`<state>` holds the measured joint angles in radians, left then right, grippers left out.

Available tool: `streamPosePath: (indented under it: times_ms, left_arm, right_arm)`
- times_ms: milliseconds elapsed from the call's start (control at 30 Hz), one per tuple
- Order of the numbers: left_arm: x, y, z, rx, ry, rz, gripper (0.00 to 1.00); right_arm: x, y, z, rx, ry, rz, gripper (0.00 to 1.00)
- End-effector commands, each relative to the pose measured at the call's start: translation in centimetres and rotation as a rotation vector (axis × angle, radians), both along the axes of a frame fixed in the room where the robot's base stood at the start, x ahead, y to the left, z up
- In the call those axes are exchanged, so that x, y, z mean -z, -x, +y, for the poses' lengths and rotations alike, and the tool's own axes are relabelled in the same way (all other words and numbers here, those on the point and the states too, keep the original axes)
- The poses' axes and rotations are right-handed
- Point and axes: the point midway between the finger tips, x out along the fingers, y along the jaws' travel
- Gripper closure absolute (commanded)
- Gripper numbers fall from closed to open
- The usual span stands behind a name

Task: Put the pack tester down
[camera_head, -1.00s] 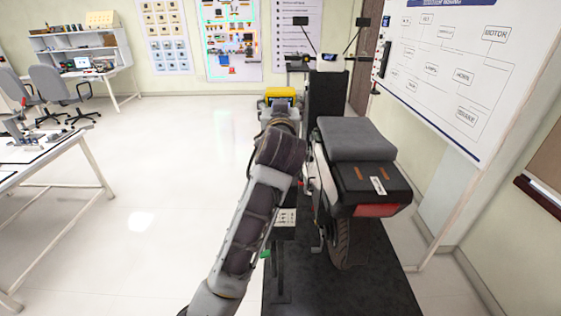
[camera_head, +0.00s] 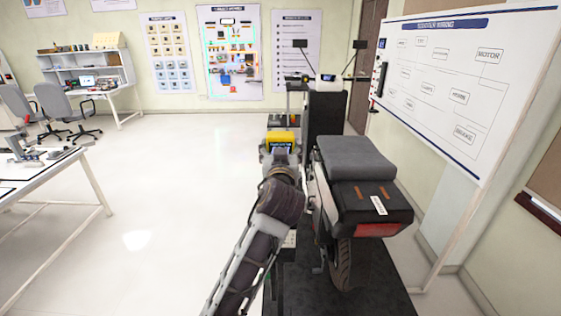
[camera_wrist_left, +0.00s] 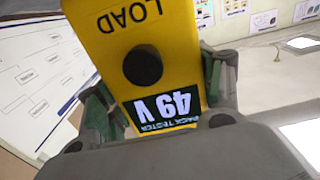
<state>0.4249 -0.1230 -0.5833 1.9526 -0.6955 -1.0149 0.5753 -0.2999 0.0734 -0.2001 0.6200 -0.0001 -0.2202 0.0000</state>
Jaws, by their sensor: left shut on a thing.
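The yellow pack tester (camera_head: 281,137) is in my left gripper (camera_head: 280,152), left of the scooter's seat in the head view. In the left wrist view the tester (camera_wrist_left: 130,35) fills the upper middle. It has a black round knob, the word LOAD, and a display reading 49 V, upside down in the picture. The green-padded fingers of my left gripper (camera_wrist_left: 160,95) are shut on its two sides. I cannot tell from these views whether its underside touches anything. My right gripper is not in view.
The scooter (camera_head: 358,160) stands on a dark mat (camera_head: 375,290) just right of my left arm. A wiring whiteboard (camera_head: 470,75) stands at the right. A white table (camera_head: 60,165) is at the left. The floor between is clear.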

Motion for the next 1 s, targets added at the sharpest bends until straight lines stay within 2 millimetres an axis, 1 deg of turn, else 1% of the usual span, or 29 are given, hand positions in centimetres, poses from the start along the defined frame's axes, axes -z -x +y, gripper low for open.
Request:
streamPosePath:
  times_ms: [133, 300, 367, 600, 867, 900, 1000]
  left_arm:
    - [1.3, 0.0, 0.0, 0.000, -0.003, 0.002, 0.70]
    - [3.0, 0.0, 0.0, 0.000, -0.002, 0.000, 0.70]
    - [3.3, 0.0, 0.0, 0.000, -0.002, 0.000, 0.70]
    - [3.5, 0.0, 0.0, 0.001, 0.000, -0.001, 0.70]
    - [3.9, 0.0, 0.0, 0.001, 0.000, -0.001, 0.70]
    - [3.9, 0.0, 0.0, 0.000, -0.001, 0.001, 0.28]
    - [3.8, 0.0, 0.0, 0.000, -0.001, 0.001, 0.15]
  right_arm:
    - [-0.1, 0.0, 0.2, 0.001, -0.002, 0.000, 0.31]
    - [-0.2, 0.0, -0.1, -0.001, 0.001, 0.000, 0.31]
    - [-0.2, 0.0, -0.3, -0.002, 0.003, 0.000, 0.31]
    - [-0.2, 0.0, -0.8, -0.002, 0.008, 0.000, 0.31]
    - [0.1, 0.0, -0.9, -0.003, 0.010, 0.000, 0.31]
    - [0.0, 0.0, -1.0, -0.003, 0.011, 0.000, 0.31]
    - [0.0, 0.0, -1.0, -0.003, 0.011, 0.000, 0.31]
